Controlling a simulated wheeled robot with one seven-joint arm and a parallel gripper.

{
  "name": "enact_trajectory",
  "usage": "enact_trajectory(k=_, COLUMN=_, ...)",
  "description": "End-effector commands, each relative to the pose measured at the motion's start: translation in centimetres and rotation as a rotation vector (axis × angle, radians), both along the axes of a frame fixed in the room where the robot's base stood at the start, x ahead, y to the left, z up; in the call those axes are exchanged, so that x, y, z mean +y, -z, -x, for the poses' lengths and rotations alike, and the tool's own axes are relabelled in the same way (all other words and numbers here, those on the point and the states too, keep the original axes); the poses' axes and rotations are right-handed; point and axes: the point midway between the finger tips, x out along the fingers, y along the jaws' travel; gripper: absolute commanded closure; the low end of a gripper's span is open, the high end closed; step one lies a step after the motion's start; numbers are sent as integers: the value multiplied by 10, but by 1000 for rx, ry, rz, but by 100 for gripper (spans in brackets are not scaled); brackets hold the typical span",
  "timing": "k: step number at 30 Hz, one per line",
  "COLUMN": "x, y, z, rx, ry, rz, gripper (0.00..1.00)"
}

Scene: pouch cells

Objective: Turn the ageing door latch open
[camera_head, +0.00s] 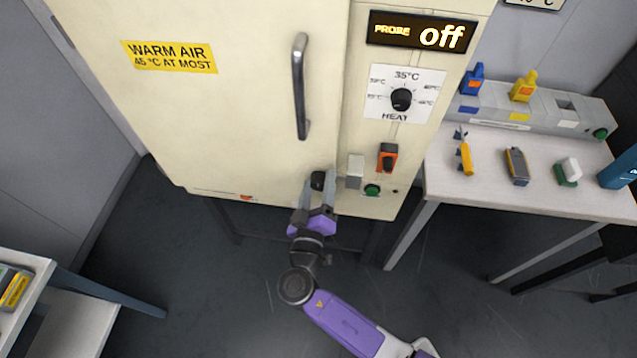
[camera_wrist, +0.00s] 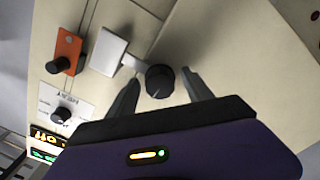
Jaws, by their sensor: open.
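The cream cabinet door (camera_head: 240,100) is closed, with a grey bar handle (camera_head: 301,85). The latch, a dark round knob (camera_head: 318,180), sits low on the door near its right edge. It also shows in the wrist view (camera_wrist: 160,80), with a pale bar running from it to a white block (camera_wrist: 108,52). My gripper (camera_head: 319,190) is open, its two fingers on either side of the knob. In the wrist view the fingers (camera_wrist: 160,88) stand apart from the knob, with gaps on both sides. I cannot tell how deep the fingertips reach.
Right of the latch are the white block (camera_head: 355,171), an orange switch (camera_head: 388,158), a green button (camera_head: 372,190) and the heat dial (camera_head: 401,99). The display (camera_head: 422,34) reads "PROBE off". A bench (camera_head: 540,195) with small items stands right. Floor below is clear.

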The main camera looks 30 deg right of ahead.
Motion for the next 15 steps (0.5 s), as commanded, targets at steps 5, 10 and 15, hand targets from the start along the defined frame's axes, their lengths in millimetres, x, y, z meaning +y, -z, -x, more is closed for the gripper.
enact_trajectory(k=5, x=0, y=0, z=0, rx=0, ry=0, rz=0, gripper=41)
enact_trajectory(k=10, x=0, y=0, z=0, rx=1, ry=-1, rz=0, gripper=64)
enact_trajectory(k=15, x=0, y=1, z=0, rx=1, ry=-1, rz=0, gripper=98)
